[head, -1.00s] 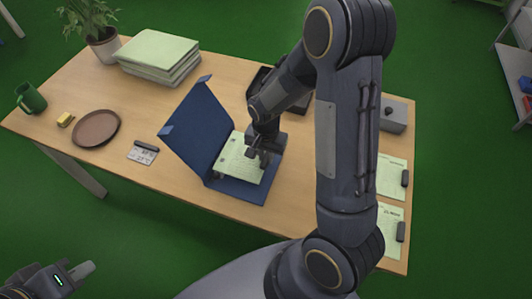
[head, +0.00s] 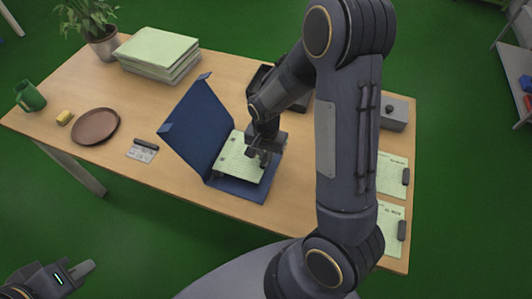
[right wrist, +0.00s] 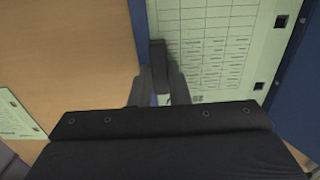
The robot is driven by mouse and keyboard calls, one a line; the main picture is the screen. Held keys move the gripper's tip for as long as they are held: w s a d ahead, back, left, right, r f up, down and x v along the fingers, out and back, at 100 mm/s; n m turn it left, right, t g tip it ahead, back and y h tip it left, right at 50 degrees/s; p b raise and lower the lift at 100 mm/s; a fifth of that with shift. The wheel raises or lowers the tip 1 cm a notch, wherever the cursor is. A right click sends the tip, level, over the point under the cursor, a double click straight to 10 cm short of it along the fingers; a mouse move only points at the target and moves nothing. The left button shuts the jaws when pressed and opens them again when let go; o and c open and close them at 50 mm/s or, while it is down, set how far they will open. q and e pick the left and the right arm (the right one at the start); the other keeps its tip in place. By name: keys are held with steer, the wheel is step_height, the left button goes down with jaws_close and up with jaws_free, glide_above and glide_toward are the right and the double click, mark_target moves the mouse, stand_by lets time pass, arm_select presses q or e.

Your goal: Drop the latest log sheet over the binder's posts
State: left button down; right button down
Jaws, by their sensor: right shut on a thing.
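The blue binder (head: 198,128) lies open on the table, its cover tilted up on the left. A pale green log sheet (head: 238,161) with a printed grid is over its right side. Two dark square marks, holes or posts, show along the sheet's spine-side edge, also in the right wrist view (right wrist: 281,21). Whether posts pass through them cannot be told. My right gripper (head: 262,158) is shut on a small black tab (right wrist: 158,62) at the sheet's outer edge. My left gripper (head: 84,268) is at the lower left, away from the table; its jaw gap is unclear.
Two more sheets with black tabs (head: 391,176) (head: 385,228) lie at the table's right edge, near a grey box (head: 394,114). A black tray (head: 262,80) is behind my right arm. A paper stack (head: 158,52), brown plate (head: 96,127), card (head: 142,153) and green mug (head: 29,97) stand left.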

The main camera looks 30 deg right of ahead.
steer(key=shift+f+b, duration=1.85)
steer(key=shift+f, duration=0.1)
stand_by(1.5)
steer(key=c, duration=1.3)
jaws_free()
steer(key=shift+f, duration=0.1)
steer(key=shift+f, duration=0.1)
